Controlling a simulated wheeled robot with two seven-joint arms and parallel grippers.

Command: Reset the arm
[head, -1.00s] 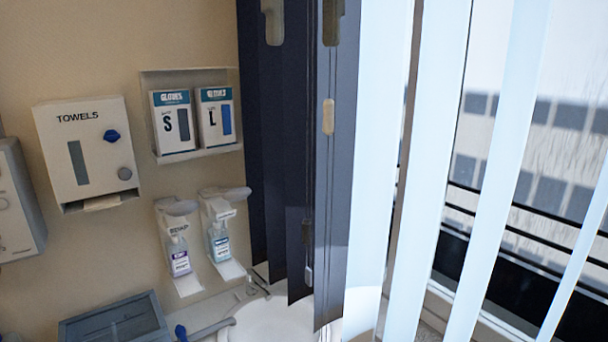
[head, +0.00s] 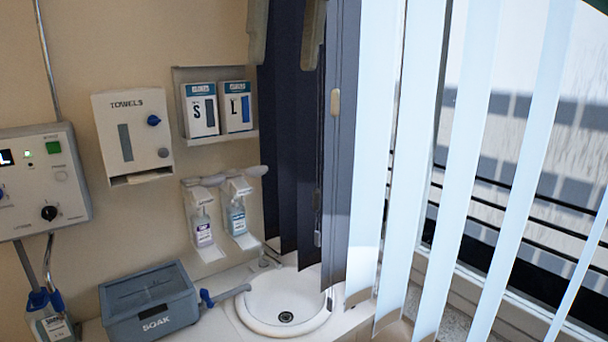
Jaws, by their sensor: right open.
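My right gripper (head: 284,62) hangs in from the top edge of the head view. Its two grey-beige fingers are apart and nothing shows between them. They appear in front of the wall and the dark blue slats (head: 342,170). The rest of that arm is out of the picture. My left gripper does not show.
A sink (head: 286,302) sits in the counter at bottom centre. Left of it are a grey SOAK box (head: 152,308) and a blue-handled lever. Dispensers, including TOWELS (head: 127,137), glove boxes (head: 200,110) and a control panel (head: 45,180), line the wall. White blinds (head: 465,170) hang right.

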